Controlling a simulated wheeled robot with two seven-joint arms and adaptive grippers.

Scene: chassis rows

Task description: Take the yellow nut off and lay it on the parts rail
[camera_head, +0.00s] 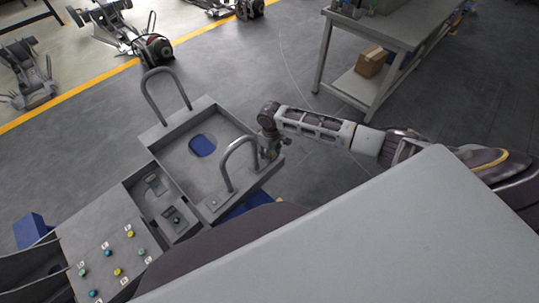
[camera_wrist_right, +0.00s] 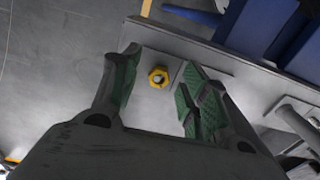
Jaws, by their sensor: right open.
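The yellow nut (camera_wrist_right: 158,77) sits on a flat grey metal plate (camera_wrist_right: 205,62) in the right wrist view. A dark round centre shows in the nut. My right gripper (camera_wrist_right: 156,88) is open, with one green-padded finger on each side of the nut and a gap to both. In the head view my right gripper (camera_head: 270,142) is at the right corner of the grey tray-like frame (camera_head: 205,108), beside a hoop handle (camera_head: 241,158); the nut cannot be made out there. I cannot tell which part is the parts rail. My left gripper is not in view.
A grey panel (camera_head: 105,235) with several small coloured pieces and white labels lies at the lower left. A second hoop handle (camera_head: 165,92) stands at the frame's far side. A workbench (camera_head: 390,25) with a cardboard box (camera_head: 371,61) stands beyond open floor.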

